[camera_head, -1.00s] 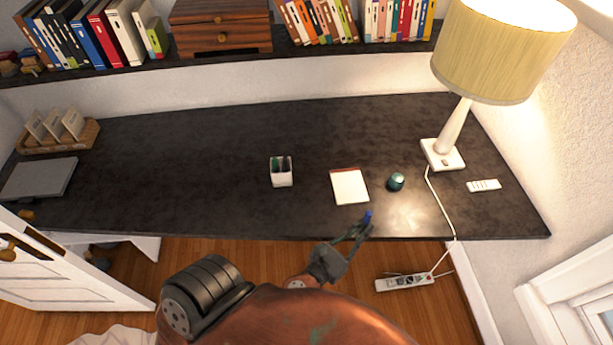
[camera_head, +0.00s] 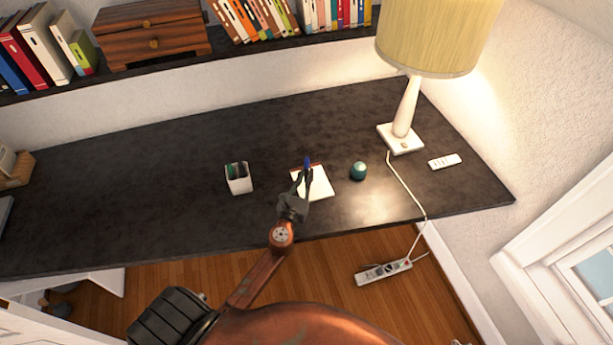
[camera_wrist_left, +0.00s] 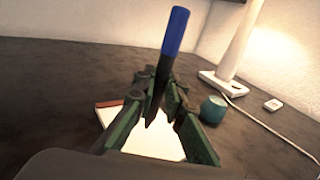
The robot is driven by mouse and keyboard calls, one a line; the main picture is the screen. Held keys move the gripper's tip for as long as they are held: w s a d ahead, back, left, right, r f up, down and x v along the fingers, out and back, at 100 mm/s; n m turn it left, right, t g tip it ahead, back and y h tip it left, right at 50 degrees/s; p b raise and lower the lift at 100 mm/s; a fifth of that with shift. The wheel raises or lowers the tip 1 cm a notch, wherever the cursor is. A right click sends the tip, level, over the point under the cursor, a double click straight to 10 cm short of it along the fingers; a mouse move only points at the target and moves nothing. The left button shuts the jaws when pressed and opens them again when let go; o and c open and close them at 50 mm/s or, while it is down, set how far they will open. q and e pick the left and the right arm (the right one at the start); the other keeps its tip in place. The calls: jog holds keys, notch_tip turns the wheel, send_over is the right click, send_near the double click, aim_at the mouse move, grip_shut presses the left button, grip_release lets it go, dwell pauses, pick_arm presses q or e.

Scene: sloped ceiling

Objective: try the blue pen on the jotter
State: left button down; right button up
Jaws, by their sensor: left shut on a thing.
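The blue pen (camera_head: 307,161) is held in my left gripper (camera_head: 303,178), over the jotter. In the left wrist view the pen (camera_wrist_left: 175,32) stands nearly upright, blue end up and dark lower part between the shut fingers (camera_wrist_left: 160,95). The jotter (camera_head: 322,184) is a white pad with a red-brown top edge on the dark desk; it also shows behind the fingers in the left wrist view (camera_wrist_left: 150,143). The arm and gripper hide its left part. I cannot tell whether the pen's lower end touches the paper. My right gripper is not in view.
A white pen cup (camera_head: 239,179) with pens stands left of the jotter, and a teal round object (camera_head: 358,171) stands right of it. A lamp (camera_head: 401,138), its cord and a white remote (camera_head: 445,161) are farther right.

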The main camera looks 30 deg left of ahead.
pick_arm(q)
jog(key=shift+s, duration=0.1)
jog(key=shift+f+b, duration=0.95)
jog(key=shift+f, duration=0.1)
jog(key=shift+f+b, duration=1.2)
jog(key=shift+f, duration=0.05)
jog(key=shift+f, duration=0.1)
jog(key=shift+d, duration=0.1)
send_over(321, 190)
dwell(0.9)
jog(key=shift+p, duration=0.3)
notch_tip(321, 190, up, 6)
jog(key=p, duration=0.5)
jog(key=shift+p, duration=0.35)
